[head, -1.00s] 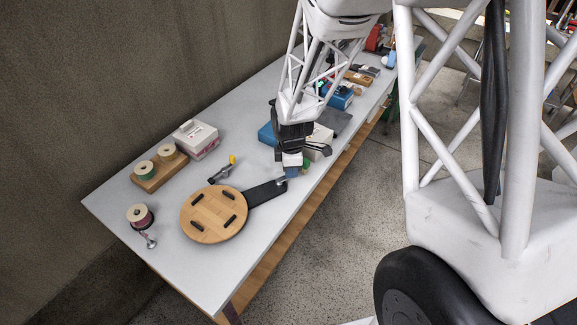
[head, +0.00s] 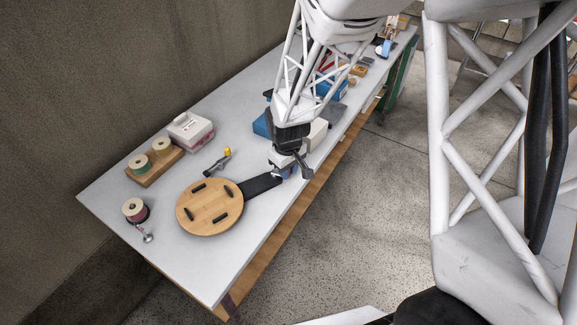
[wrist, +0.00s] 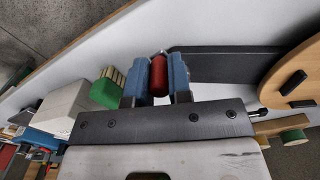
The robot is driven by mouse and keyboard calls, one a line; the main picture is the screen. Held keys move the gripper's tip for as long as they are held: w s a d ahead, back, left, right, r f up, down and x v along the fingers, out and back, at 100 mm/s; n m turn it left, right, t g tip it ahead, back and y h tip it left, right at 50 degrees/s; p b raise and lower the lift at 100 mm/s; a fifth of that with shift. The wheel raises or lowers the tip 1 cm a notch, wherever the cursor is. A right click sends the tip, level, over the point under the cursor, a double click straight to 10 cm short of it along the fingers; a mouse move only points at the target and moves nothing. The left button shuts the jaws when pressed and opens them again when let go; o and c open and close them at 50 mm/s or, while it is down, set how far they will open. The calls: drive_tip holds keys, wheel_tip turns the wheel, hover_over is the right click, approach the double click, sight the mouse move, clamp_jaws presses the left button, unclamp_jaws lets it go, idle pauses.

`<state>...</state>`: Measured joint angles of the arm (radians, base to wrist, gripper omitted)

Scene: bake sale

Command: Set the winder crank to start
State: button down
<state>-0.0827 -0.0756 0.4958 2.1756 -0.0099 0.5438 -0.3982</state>
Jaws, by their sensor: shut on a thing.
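The winder has a round wooden disc (head: 208,212) with several dark pegs and a flat black arm (head: 262,185) reaching from it to my gripper. The disc (wrist: 297,77) and black arm (wrist: 215,65) also show in the wrist view. A red cylindrical grip (wrist: 159,75), apparently the crank's handle, stands at the black arm's end. My gripper (head: 285,172) is shut on it, with a blue finger on each side in the wrist view (wrist: 157,82). In the head view my gripper hides the grip. I see no start mark.
A grey tool with a yellow end (head: 219,159) lies behind the disc. A wooden spool holder (head: 153,172), a white-and-pink box (head: 190,132) and a separate spool (head: 135,209) stand left. Boxes crowd behind my gripper, including a white one (wrist: 62,107). The table's front-left (head: 205,268) is clear.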

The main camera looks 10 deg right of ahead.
drive_tip(key=m, duration=0.2)
drive_tip(key=s+a+m, duration=0.1)
drive_tip(key=m, duration=0.1)
drive_tip(key=shift+a+m, duration=0.15)
drive_tip(key=shift+m, duration=0.15)
drive_tip(key=m, duration=0.1)
drive_tip(key=a+m, duration=0.1)
drive_tip(key=m, duration=0.1)
drive_tip(key=shift+s+a+m, duration=0.15)
drive_tip(key=shift+s+m, duration=0.15)
drive_tip(key=shift+s, duration=0.05)
drive_tip(key=m, duration=0.1)
drive_tip(key=a+m, duration=0.1)
drive_tip(key=m, duration=0.1)
drive_tip(key=shift+a+m, duration=0.15)
drive_tip(key=shift+m, duration=0.15)
drive_tip(key=m, duration=0.2)
drive_tip(key=a+m, duration=0.1)
drive_tip(key=m, duration=0.1)
drive_tip(key=shift+w+a, duration=0.15)
drive_tip(key=shift+a, duration=0.05)
drive_tip(key=c, duration=1.1)
unclamp_jaws()
drive_tip(key=shift+o, duration=0.2)
drive_tip(key=shift+r, duration=0.1)
